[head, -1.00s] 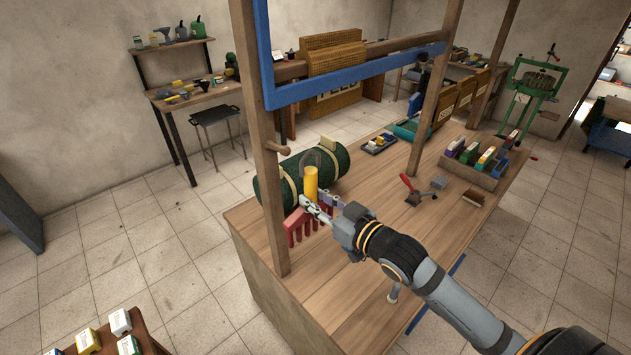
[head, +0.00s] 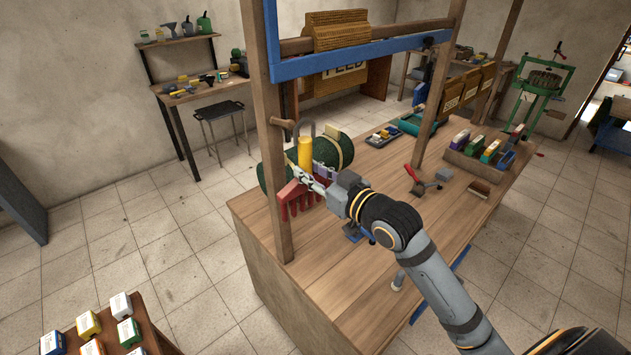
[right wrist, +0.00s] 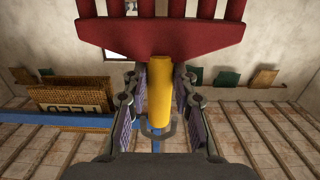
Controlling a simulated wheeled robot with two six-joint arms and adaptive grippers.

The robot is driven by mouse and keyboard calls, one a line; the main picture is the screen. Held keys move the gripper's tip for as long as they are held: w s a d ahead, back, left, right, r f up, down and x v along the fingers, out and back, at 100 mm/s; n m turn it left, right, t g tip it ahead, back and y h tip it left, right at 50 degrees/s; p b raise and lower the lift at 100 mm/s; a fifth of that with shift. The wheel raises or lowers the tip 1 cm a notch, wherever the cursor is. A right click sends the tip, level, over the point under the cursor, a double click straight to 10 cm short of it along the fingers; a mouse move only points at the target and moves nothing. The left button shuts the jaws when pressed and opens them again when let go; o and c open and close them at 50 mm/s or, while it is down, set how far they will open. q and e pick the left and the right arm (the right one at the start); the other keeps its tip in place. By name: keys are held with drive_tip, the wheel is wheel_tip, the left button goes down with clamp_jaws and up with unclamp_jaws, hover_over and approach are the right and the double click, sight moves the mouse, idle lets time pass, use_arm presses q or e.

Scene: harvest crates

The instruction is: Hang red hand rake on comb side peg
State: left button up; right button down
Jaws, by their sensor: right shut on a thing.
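The red hand rake has a red toothed head (head: 296,198), a yellow handle (head: 305,153) and a grey loop at the handle's top end. It hangs upright, tines down. My right gripper (head: 308,182) is shut on the yellow handle; the right wrist view shows the handle (right wrist: 160,85) between the fingers, with the red head (right wrist: 160,35) across the top and the grey loop (right wrist: 160,131) below. A wooden peg (head: 284,123) sticks out of the upright post. The loop is just right of the peg in the head view, apart from it. My left gripper is not in view.
The wooden post (head: 273,190) stands at the bench's (head: 345,275) left edge, close beside the rake. A green roll (head: 344,148) lies behind the rake. A blue beam (head: 355,55) runs overhead. A red-handled tool (head: 414,180) lies on the bench.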

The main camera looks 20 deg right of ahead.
drive_tip(key=shift+w+a+f, duration=0.15)
drive_tip(key=shift+w, duration=0.25)
drive_tip(key=shift+w+a+b, duration=0.15)
drive_tip(key=shift+w+b, duration=0.15)
drive_tip(key=shift+b, duration=0.2)
drive_tip(key=shift+w, duration=0.35)
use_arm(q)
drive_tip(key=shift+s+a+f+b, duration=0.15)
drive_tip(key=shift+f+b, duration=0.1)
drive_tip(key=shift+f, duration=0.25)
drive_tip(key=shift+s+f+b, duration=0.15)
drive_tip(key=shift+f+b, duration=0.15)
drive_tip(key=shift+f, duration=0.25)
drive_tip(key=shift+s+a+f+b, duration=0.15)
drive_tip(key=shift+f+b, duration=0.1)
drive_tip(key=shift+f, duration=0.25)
use_arm(e)
drive_tip(key=shift+f+x, duration=0.25)
drive_tip(key=shift+x, duration=1.1)
drive_tip(key=shift+f+x, duration=0.25)
drive_tip(key=shift+x, duration=1.15)
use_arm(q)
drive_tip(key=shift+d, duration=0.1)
use_arm(e)
drive_tip(key=shift+s+a, duration=0.1)
drive_tip(key=c, duration=1)
unclamp_jaws()
